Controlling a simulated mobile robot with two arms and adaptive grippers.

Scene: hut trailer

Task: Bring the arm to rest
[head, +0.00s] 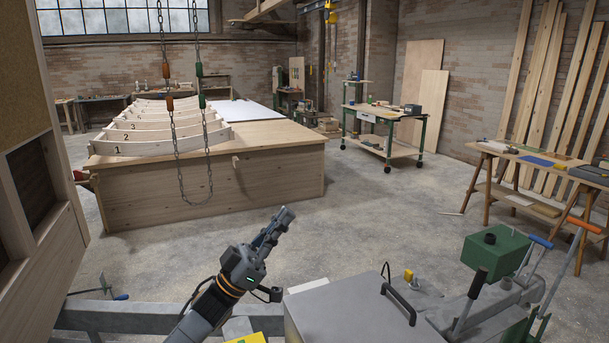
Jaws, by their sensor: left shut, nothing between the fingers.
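My left gripper (279,222) is in the lower middle of the head view, with its arm coming up from the bottom edge. Its fingers are shut together, empty, and point up and to the right. It is in the air in front of the wooden workbench and touches nothing that I can see. My right gripper is not in view.
A grey metal box with a handle (345,313) stands close at the right of my arm. Green machinery with levers (494,252) is at lower right. A large wooden bench (260,170) is ahead, with chains (178,165) hanging before it. Open concrete floor lies between.

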